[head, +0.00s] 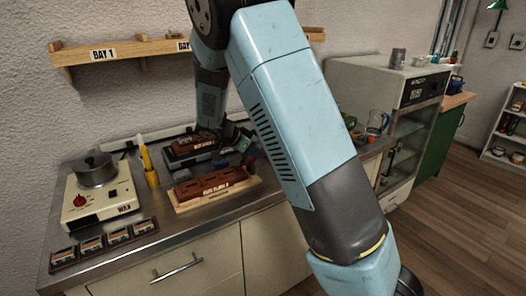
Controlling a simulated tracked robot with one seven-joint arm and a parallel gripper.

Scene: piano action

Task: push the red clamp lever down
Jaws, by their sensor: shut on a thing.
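My gripper (234,136) is low over the back of the steel counter, beside a dark grey fixture (184,158) with a reddish-brown strip on top. It is small and partly hidden by my own arm. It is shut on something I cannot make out. A small dull red part (251,154) shows just below and right of the gripper, close to my arm's edge. It may be the red clamp lever, but its shape and angle are too small to tell, and I cannot tell whether the gripper touches it.
A red-brown labelled block (212,185) sits on a wooden board in front of the fixture. To the left are a yellow tool in a holder (150,172), a wax heater with a pot (95,170) and several small labelled boxes (90,246). A wooden shelf (120,50) hangs above.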

